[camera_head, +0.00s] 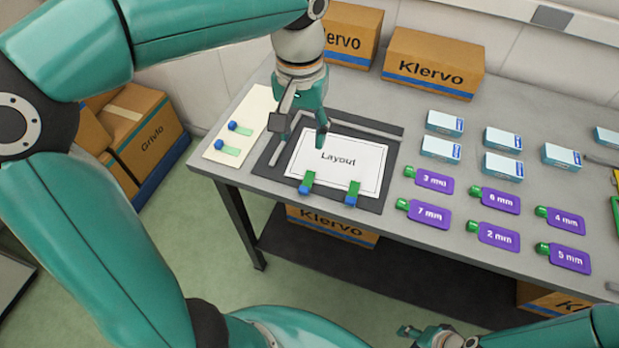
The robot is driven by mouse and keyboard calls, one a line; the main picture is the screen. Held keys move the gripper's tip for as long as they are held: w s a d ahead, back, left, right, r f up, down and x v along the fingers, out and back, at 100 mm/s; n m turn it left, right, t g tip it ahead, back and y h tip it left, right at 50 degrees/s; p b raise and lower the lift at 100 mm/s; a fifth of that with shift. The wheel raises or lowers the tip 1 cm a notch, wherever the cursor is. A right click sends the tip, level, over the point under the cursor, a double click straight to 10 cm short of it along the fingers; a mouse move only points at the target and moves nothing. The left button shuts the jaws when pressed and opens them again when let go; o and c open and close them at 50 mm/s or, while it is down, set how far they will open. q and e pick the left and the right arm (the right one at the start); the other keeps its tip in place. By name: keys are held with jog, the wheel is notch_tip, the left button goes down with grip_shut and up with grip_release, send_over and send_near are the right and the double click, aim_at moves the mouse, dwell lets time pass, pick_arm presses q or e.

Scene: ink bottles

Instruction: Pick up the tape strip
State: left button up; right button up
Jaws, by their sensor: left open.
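Two tape strips, green with blue ends, lie on a cream board at the table's left: an upper one (244,132) and a lower one (231,151). Two more strips sit on the lower edge of the white "Layout" sheet (340,175), a left one (308,179) and a right one (354,187). My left gripper (300,130) points down over the sheet's upper left part, open and with nothing seen between its fingers. It is to the right of the board's strips and above the sheet's strips. My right gripper (425,333) is at the bottom edge, in front of the table; its jaw state is unclear.
The sheet lies on a dark mat (267,169) with a grey bar frame. Purple tags with green ends, such as "7 mm" (429,214), and several white-blue boxes (445,123) stand to the right. Klervo cartons (433,65) stand at the back.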

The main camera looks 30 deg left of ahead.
pick_arm(q)
jog(key=b, duration=0.1)
send_over(305, 186)
jog(key=f, duration=1)
jog(key=shift+a+f, duration=0.15)
jog(key=shift+a, duration=0.15)
jog(key=shift+d+f, duration=0.15)
jog(key=shift+f, duration=1.2)
jog(key=shift+d+f, duration=0.1)
jog(key=shift+f, duration=1.25)
jog(key=c, duration=0.8)
